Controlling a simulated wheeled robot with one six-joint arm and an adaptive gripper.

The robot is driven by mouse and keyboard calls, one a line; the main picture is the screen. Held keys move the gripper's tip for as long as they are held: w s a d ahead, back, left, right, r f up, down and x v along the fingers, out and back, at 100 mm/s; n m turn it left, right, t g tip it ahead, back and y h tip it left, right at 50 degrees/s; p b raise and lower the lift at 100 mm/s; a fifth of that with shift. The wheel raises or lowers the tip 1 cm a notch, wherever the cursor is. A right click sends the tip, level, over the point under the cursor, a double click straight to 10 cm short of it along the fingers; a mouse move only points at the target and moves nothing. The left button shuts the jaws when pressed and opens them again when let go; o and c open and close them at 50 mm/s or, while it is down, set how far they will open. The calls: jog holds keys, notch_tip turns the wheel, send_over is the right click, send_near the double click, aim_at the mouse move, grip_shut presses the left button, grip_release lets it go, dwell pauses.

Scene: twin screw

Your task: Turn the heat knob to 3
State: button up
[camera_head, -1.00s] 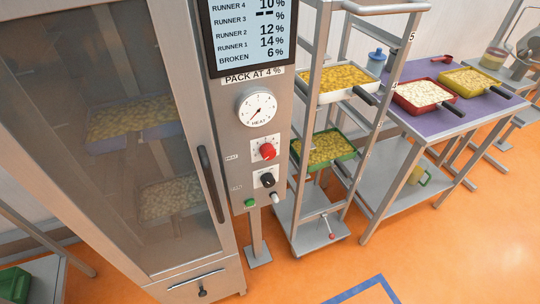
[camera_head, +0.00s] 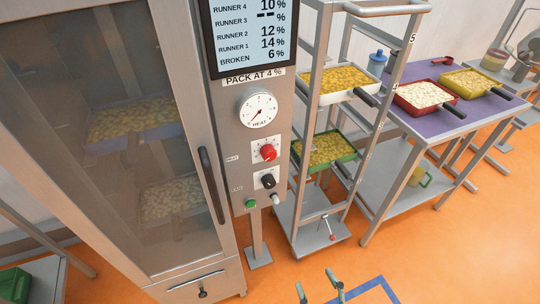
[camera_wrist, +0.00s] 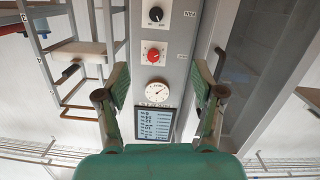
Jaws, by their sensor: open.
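The red knob (camera_head: 267,152) sits on a white square plate on the grey control post, below the round HEAT dial (camera_head: 257,110). Its pointer setting is too small to read. The dial's needle points to the lower left. A black knob (camera_head: 268,181) is below the red one. In the upside-down wrist view, the red knob (camera_wrist: 153,55) shows beyond and between my fingers, with the dial (camera_wrist: 158,92) nearer the bottom. My gripper (camera_wrist: 160,82) is open, empty and apart from the knob. Its fingertips (camera_head: 318,285) also show at the bottom of the head view.
The glass-door cabinet (camera_head: 110,60) with a long handle (camera_head: 210,185) stands left of the post. A green button (camera_head: 250,203) is below the knobs. A tray rack (camera_head: 310,240) stands close on the right. Orange floor in front is clear.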

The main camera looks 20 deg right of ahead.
jog(key=w+r+n+t, duration=0.1)
jog(key=w+r, duration=0.3)
jog(key=w, duration=0.8)
jog(key=n, duration=0.2)
send_near(270, 156)
jog(key=shift+t+y, duration=0.3)
jog(key=shift+t, duration=0.1)
jog(key=w, duration=1)
jog(key=shift+w+d+f, duration=0.15)
jog(key=shift+d+f, duration=0.05)
jog(key=shift+f, duration=0.2)
jog(key=shift+m, duration=0.3)
jog(key=c, duration=1.1)
